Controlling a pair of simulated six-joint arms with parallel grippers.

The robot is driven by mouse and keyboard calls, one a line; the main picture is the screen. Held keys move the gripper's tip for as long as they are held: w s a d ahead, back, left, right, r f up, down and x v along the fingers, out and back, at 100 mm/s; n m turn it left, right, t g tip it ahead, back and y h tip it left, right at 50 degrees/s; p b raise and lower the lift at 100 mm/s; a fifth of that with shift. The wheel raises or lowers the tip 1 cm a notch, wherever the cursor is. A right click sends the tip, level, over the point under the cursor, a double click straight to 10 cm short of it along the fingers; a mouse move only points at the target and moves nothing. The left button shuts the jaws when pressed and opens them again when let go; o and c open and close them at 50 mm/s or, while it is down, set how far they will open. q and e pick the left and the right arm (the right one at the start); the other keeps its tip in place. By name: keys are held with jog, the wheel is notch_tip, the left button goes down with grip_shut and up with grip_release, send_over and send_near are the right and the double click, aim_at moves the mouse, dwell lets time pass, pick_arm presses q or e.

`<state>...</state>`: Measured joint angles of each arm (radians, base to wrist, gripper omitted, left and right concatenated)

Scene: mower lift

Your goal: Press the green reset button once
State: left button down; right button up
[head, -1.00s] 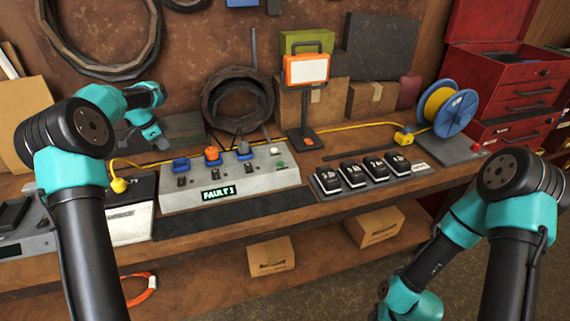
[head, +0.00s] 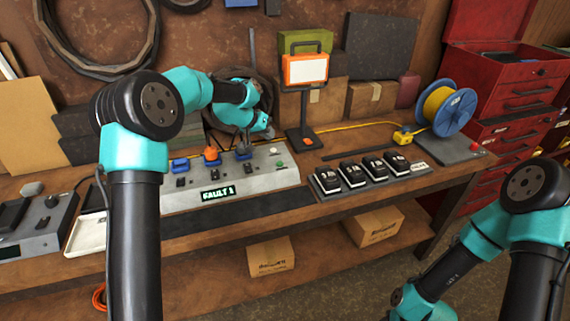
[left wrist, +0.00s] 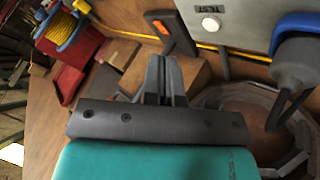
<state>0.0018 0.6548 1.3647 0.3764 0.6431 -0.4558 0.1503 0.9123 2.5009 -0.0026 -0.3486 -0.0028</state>
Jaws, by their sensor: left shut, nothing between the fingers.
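The green reset button (head: 280,164) sits at the right end of the grey control panel (head: 284,180), just below a white button (head: 274,151). The panel's display (head: 217,192) seems to read FAULT 1. My left gripper (head: 246,141) is over the back right part of the panel, left of the two buttons and apart from the green one. In the left wrist view its fingers (left wrist: 163,78) are shut and empty. That view shows the white button (left wrist: 210,25), labelled TEST, on the panel (left wrist: 235,12); the green button is not visible there. My right gripper is out of view.
Several black numbered blocks (head: 352,174) lie to the right. A cable reel (head: 447,108) stands farther right.

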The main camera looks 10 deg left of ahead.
aim_at(279, 162)
pick_arm(q)
jog(key=d, duration=0.3)
jog(key=shift+w+d+r+n, duration=0.15)
jog(key=shift+d+n, duration=0.1)
jog(key=shift+n, duration=0.15)
jog(key=shift+f, duration=4.45)
jog(key=shift+f, duration=0.4)
jog(key=shift+f, duration=0.4)
jog(key=shift+r, duration=0.8)
